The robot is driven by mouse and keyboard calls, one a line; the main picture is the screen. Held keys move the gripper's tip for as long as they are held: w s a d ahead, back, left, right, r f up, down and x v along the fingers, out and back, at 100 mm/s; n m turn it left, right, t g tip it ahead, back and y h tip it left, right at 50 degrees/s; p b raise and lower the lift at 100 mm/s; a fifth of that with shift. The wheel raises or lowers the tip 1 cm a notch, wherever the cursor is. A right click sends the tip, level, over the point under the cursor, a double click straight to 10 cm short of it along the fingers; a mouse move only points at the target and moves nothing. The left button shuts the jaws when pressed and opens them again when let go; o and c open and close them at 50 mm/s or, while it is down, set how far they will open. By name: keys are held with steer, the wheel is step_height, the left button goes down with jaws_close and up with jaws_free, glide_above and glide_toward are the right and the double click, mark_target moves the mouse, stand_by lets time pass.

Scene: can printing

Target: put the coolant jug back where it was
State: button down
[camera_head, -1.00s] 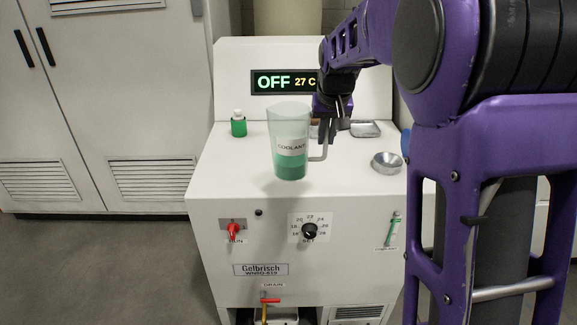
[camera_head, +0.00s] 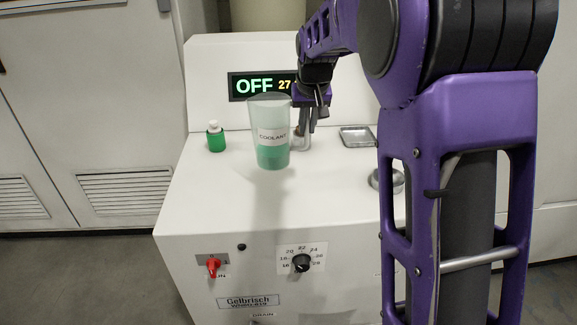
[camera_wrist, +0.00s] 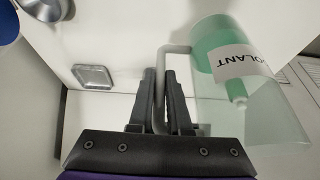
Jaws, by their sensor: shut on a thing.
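The coolant jug (camera_head: 272,138) is a clear tapered container with a white COOLANT label and green liquid in its lower part. It is upright in front of the display, over the white machine top (camera_head: 215,190); a shadow below it suggests it hangs above the surface. My gripper (camera_head: 306,128) is at the jug's right side. In the wrist view my gripper (camera_wrist: 165,85) is shut on the jug's grey handle, with the jug (camera_wrist: 225,75) to the right of the fingers.
A small green bottle (camera_head: 215,138) stands left of the jug. A square metal tray (camera_head: 357,137) lies right of my gripper, and a round metal dish (camera_head: 386,180) sits near my arm. The display (camera_head: 258,86) reads OFF.

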step_height(320, 180, down, 8)
stand_by(0.4)
steer(key=shift+s+b, duration=0.1)
steer(key=shift+b, duration=0.25)
steer(key=c, duration=0.9)
jaws_free()
steer(key=shift+f, duration=0.15)
steer(key=shift+o, duration=0.2)
steer(key=shift+s+r, duration=0.1)
steer(key=shift+r, duration=0.5)
steer(key=v, duration=1.1)
steer(key=shift+p, duration=0.45)
steer(key=shift+s, duration=0.15)
